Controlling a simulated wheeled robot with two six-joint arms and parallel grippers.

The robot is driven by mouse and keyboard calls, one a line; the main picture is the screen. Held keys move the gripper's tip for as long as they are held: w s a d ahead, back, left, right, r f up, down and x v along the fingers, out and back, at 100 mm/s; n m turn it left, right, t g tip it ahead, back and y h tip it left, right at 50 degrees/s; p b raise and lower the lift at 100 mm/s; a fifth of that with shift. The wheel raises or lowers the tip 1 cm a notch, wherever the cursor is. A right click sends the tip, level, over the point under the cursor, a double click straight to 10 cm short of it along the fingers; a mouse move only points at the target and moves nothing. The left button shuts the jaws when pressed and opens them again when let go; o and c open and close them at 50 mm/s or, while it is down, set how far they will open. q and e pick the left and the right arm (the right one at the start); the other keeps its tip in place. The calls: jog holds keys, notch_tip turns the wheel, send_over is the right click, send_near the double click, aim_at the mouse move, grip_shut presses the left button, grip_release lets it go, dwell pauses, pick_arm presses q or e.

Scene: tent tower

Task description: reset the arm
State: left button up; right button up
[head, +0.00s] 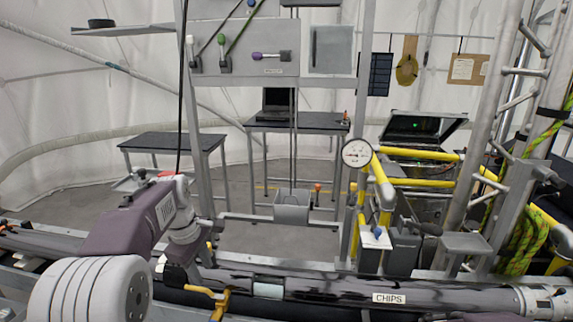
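My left arm (126,226) comes in from the lower left, bent, with its wrist (172,203) raised above a long grey pipe. My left gripper (178,270) hangs down at the pipe's near side, left of a yellow handle (213,299). It is small and partly hidden by the arm, so I cannot tell whether its fingers are open or shut or touch anything. My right gripper is not in view.
The pipe (330,288), labelled CHIPS, crosses the front. A pressure gauge (357,153) and yellow rails (420,183) stand right of centre. A lever panel (245,48) hangs above. A grey box (292,207) sits in the middle. Tables (170,141) stand behind.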

pick_arm(q)
jog(key=s+d+f+m, duration=0.3)
jog(key=s+f+m, duration=0.4)
jog(key=s, duration=0.2)
jog(key=s+d+f+m+g, duration=0.1)
jog(key=s+d+f+m, duration=0.3)
jog(key=s+f+m, duration=0.4)
jog(key=shift+s+f, duration=0.25)
jog(key=shift+s, duration=1)
